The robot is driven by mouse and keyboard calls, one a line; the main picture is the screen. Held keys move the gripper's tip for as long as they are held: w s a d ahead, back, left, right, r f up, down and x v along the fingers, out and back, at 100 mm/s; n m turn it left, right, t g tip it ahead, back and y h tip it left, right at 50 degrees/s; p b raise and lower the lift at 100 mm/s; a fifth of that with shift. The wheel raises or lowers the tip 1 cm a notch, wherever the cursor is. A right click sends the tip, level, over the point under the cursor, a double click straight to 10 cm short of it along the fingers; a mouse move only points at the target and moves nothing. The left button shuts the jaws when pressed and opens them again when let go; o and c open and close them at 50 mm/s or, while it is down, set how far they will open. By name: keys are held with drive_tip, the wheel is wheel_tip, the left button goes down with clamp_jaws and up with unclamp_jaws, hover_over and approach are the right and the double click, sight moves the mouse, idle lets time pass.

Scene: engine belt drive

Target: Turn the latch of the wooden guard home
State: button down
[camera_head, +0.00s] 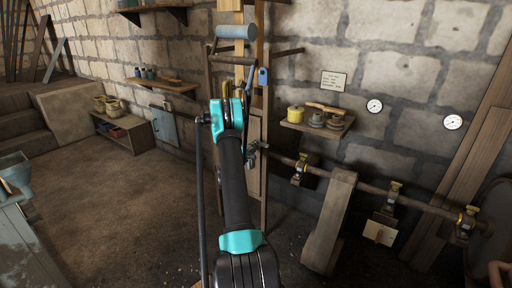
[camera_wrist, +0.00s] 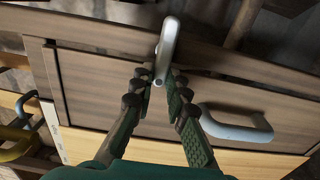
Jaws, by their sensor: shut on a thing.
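In the wrist view the wooden guard (camera_wrist: 100,85) is a brown framed panel, running aslant across the picture. Its latch (camera_wrist: 169,40) is a pale metal bar with a rounded end, lying across the frame rail at the panel's edge. My gripper (camera_wrist: 160,80) is shut on the latch, with one dark finger on each side of it. The fingers hide part of the latch and its pivot. A grey-blue handle (camera_wrist: 238,126) sits on the guard, right of my fingers. In the head view the guard (camera_head: 254,182) stands upright behind my arm, and the latch cannot be made out.
Yellow and dark hook-shaped parts (camera_wrist: 22,128) lie left of the guard. In the head view a shelf (camera_head: 318,126) with a yellow spool and pots hangs to the right, above a long pipe (camera_head: 370,188) with fittings. The floor on the left (camera_head: 100,200) is clear.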

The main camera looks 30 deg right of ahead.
drive_tip(key=c, duration=1.5)
unclamp_jaws()
drive_tip(key=shift+a, duration=0.1)
drive_tip(key=v, duration=1.2)
drive_tip(key=shift+f, duration=0.1)
